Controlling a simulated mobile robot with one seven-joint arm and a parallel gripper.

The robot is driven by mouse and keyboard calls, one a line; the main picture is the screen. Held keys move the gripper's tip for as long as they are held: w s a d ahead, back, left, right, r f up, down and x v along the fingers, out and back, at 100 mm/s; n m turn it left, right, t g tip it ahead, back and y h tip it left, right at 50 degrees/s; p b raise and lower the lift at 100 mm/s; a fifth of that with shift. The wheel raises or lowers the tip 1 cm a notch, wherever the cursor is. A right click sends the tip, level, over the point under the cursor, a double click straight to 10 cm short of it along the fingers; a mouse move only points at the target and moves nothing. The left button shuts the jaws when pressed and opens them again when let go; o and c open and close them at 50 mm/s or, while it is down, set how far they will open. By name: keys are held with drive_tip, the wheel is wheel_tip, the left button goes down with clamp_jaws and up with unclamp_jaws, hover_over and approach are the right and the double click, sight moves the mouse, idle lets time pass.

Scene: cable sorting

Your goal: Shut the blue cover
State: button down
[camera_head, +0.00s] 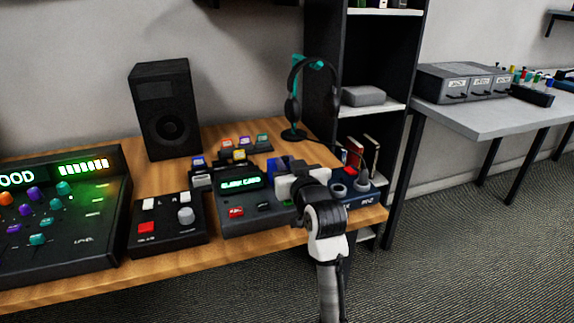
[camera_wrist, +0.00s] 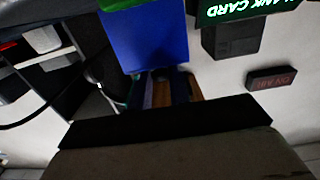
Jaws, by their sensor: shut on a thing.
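The blue cover (camera_head: 284,163) stands raised at the right end of the grey device with the lit green screen (camera_head: 241,182). In the wrist view the cover (camera_wrist: 145,38) is a large flat blue panel straight ahead of my gripper. My gripper (camera_head: 287,183) is at the cover from the front right and is shut on it. The gripper and wrist hide the cover's lower part and the part of the device beneath it. The fingertips do not show clearly in either view.
A dark blue box with round knobs (camera_head: 361,184) stands close to the right of my gripper. A control box with a red button (camera_head: 146,228) is left of the device. Small card holders (camera_head: 238,155) and headphones (camera_head: 294,105) are behind. Open floor lies in front.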

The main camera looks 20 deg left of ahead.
drive_tip(key=shift+f, duration=0.3)
drive_tip(key=c, duration=1.3)
unclamp_jaws()
drive_tip(key=shift+d+r, duration=0.1)
drive_tip(key=v, duration=1.3)
drive_tip(key=shift+s+d+b, duration=0.2)
drive_tip(key=shift+s+b, duration=0.1)
drive_tip(key=shift+b, duration=0.1)
